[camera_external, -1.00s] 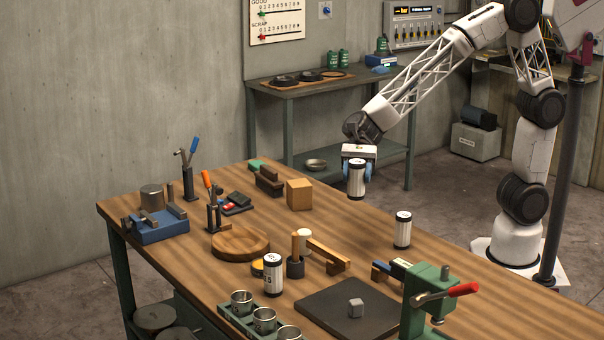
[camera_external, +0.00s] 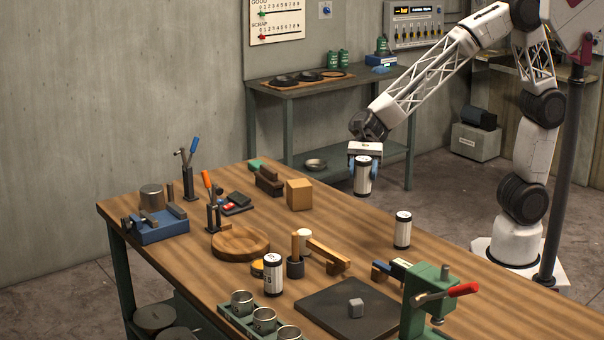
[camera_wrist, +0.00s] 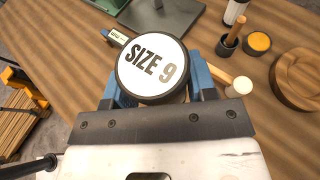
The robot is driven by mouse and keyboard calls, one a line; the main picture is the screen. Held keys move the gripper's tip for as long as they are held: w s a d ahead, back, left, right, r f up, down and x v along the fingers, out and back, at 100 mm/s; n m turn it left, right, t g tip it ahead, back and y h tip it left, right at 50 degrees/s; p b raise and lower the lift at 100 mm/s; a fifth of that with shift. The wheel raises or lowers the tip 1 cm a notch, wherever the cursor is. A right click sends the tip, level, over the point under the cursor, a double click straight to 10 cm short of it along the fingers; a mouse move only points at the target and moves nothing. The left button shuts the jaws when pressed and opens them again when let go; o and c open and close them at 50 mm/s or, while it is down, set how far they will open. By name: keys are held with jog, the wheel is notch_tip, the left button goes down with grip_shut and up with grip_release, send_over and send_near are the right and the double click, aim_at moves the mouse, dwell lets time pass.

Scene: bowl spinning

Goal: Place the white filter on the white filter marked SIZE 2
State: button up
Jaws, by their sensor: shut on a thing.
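My gripper (camera_external: 365,172) is shut on a white filter (camera_external: 363,180), a white can with dark rims, and holds it upright above the table's far edge. In the wrist view the held filter's top (camera_wrist: 152,68) reads SIZE 9, between the blue fingers. Two similar white filters stand upright on the table. One (camera_external: 402,230) is right of and below my gripper in the external view; the other (camera_external: 273,276) stands near the front, beside the mallet, and its lower part shows in the wrist view (camera_wrist: 234,12). I cannot read the size on either standing filter.
A wooden cube (camera_external: 299,194) stands left of my gripper. Bare tabletop lies around the right filter.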

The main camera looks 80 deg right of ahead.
jog(key=s+d+f, duration=0.1)
jog(key=s+d, duration=0.5)
jog(key=s, duration=0.7)
jog(key=s+d+f, duration=0.1)
jog(key=s+d, duration=0.6)
jog(key=s, duration=0.6)
jog(key=shift+f+m+t, duration=0.2)
jog(key=shift+m+t, duration=0.1)
send_over(404, 214)
jog(key=shift+f, duration=0.75)
jog(key=shift+f, duration=1.75)
jog(key=shift+f, duration=0.15)
